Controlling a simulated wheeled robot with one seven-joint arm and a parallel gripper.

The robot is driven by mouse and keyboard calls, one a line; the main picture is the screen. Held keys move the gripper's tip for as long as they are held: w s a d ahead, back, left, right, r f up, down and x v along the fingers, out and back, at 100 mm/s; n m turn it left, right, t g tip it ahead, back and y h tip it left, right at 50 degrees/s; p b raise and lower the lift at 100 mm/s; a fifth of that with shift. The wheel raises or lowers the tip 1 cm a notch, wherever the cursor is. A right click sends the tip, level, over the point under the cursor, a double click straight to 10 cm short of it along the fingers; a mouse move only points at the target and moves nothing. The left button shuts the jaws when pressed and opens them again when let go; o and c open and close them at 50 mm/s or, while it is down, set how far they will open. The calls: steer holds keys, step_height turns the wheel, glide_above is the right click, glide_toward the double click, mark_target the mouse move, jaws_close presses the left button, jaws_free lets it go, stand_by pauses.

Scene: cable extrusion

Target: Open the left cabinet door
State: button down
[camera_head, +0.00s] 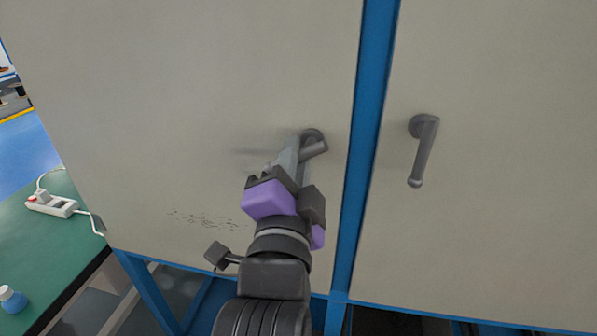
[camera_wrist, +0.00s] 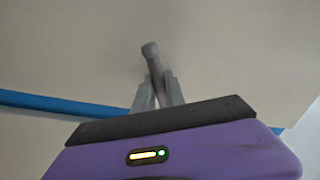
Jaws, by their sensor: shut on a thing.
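The left cabinet door (camera_head: 180,90) is a large beige panel, and its right edge lies along the blue frame post (camera_head: 366,130); I see no clear gap there. Its grey lever handle (camera_head: 314,148) sits near that edge, partly hidden by my fingers. My gripper (camera_head: 300,154) is shut on this handle, with the purple and black body below and left of it. In the wrist view the handle (camera_wrist: 151,52) rises between my two grey fingers (camera_wrist: 157,92), which are close together. The door surface (camera_wrist: 235,50) fills the background there.
The right cabinet door (camera_head: 500,160) is flush beyond the post, with its handle (camera_head: 424,150) hanging downward. A green table (camera_head: 40,240) stands at the left with a white power strip (camera_head: 52,205) and a blue-and-white bottle (camera_head: 12,299). Blue frame legs (camera_head: 150,290) stand below the doors.

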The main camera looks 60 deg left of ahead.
steer(key=m+b, duration=0.1)
steer(key=m+t+b, duration=0.1)
steer(key=m, duration=0.1)
steer(key=m+b, duration=0.1)
steer(key=b, duration=0.1)
steer(key=shift+r+m+h, duration=0.3)
steer(key=shift+w+d+r+m+t+b, duration=0.1)
steer(key=shift+m+t+b, duration=0.3)
steer(key=shift+m+b, duration=0.25)
steer(key=shift+w+r+m+h, duration=0.1)
steer(key=shift+m+h, duration=0.2)
steer(key=shift+m, duration=0.05)
